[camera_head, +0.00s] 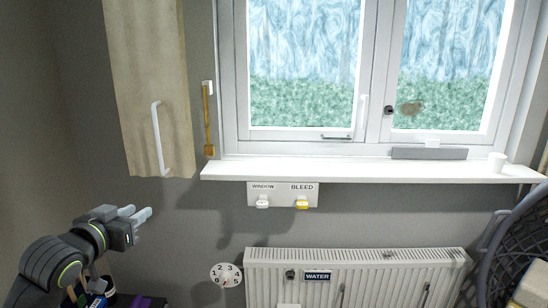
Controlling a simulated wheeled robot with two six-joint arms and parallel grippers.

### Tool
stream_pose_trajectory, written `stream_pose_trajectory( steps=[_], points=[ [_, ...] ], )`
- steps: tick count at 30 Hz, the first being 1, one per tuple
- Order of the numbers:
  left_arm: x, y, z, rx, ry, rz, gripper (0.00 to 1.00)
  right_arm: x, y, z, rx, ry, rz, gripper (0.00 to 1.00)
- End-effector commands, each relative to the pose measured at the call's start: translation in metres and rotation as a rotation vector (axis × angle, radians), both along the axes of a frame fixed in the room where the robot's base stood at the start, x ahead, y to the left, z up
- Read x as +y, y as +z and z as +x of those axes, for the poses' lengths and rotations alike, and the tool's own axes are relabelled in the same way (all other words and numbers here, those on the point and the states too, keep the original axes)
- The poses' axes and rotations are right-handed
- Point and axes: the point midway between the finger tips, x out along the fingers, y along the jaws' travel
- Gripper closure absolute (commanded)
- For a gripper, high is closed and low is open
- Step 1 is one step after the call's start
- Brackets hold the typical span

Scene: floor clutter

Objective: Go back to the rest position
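My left gripper (139,213) is at the lower left, in front of the grey wall and below the wooden cabinet door. Its two light grey fingers point right and lie close together in this view; I cannot tell whether they are open or shut. I see nothing held between them. My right gripper is not in view.
A wooden door (150,85) with a white handle hangs above the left gripper. Below are a switch panel (283,194), a dial (226,275) and a radiator (360,275). A dark round latticed object (520,235) is at right.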

Motion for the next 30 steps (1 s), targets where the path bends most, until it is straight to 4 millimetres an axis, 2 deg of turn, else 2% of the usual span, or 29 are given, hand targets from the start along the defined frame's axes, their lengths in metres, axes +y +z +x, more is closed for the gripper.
stream_pose_trajectory(
  steps=[1, 5, 8, 12, 14, 18, 21, 24, 30],
  points=[
    [0.0, -0.017, -0.005, 0.03, 0.007, 0.004, 0.71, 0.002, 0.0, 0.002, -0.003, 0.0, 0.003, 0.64],
    [0.0, -0.06, -0.02, 0.109, 0.029, 0.025, 0.71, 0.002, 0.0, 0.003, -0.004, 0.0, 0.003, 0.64],
    [0.001, -0.102, -0.04, 0.191, 0.05, 0.044, 0.71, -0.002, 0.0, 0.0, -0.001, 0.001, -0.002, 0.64],
    [0.002, -0.174, -0.087, 0.349, 0.093, 0.075, 0.71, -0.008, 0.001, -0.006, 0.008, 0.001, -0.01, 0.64],
    [0.003, -0.203, -0.111, 0.421, 0.114, 0.09, 0.71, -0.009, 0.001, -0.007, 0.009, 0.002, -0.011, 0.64],
    [0.005, -0.26, -0.175, 0.591, 0.163, 0.119, 0.71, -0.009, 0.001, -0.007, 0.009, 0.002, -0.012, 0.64],
    [0.006, -0.291, -0.223, 0.71, 0.197, 0.136, 0.71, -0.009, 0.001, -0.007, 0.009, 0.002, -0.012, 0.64],
    [0.006, -0.313, -0.268, 0.819, 0.23, 0.15, 0.71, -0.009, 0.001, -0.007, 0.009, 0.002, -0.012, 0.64],
    [0.006, -0.337, -0.342, 0.993, 0.282, 0.167, 0.71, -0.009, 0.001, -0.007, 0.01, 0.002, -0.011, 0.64]
  ],
)
